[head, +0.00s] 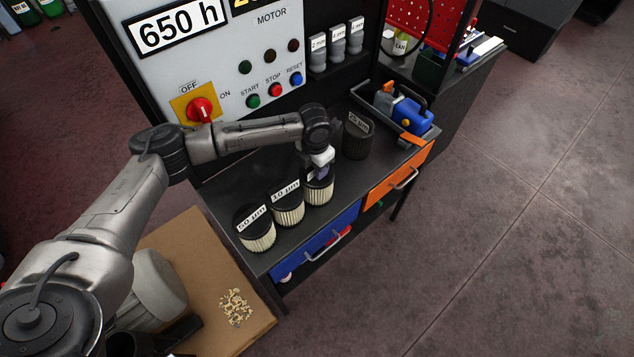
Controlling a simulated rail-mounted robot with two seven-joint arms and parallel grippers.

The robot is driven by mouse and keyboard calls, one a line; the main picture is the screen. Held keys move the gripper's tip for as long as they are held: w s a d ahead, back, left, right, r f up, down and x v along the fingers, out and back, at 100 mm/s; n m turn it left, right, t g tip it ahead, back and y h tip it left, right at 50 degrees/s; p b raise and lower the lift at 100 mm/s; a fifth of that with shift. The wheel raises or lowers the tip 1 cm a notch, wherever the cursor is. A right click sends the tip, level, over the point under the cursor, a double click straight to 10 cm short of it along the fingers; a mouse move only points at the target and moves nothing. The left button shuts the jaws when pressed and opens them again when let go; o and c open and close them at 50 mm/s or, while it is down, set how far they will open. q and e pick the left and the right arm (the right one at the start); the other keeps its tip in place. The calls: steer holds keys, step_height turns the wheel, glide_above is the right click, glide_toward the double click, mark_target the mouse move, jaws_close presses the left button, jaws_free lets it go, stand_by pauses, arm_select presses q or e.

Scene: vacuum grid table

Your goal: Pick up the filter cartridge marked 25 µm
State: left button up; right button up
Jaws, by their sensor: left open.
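Three pale pleated filter cartridges with dark tops stand in a slanting row on the dark bench top. The front left one (258,238) has a label that seems to read 50 µm, and the middle one (290,212) seems to read 10 µm. The third (319,193) is under my left gripper (321,172), which covers most of its label, so I cannot read it. A dark grey cartridge (356,143) stands apart, further right; its dim label may read 25 µm. My left gripper is open, pointing down at the third cartridge's top; contact cannot be told. My right gripper is not in view.
A control panel (222,70) with buttons and a red switch rises behind the bench. A tray (385,101) with a blue tool (411,112) is at the right end. Blue (335,235) and orange (390,181) drawers are below. A cardboard sheet (200,250) lies front left.

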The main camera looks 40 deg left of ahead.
arm_select(q)
steer(key=shift+c, duration=0.2)
jaws_close()
steer(key=shift+r, duration=0.1)
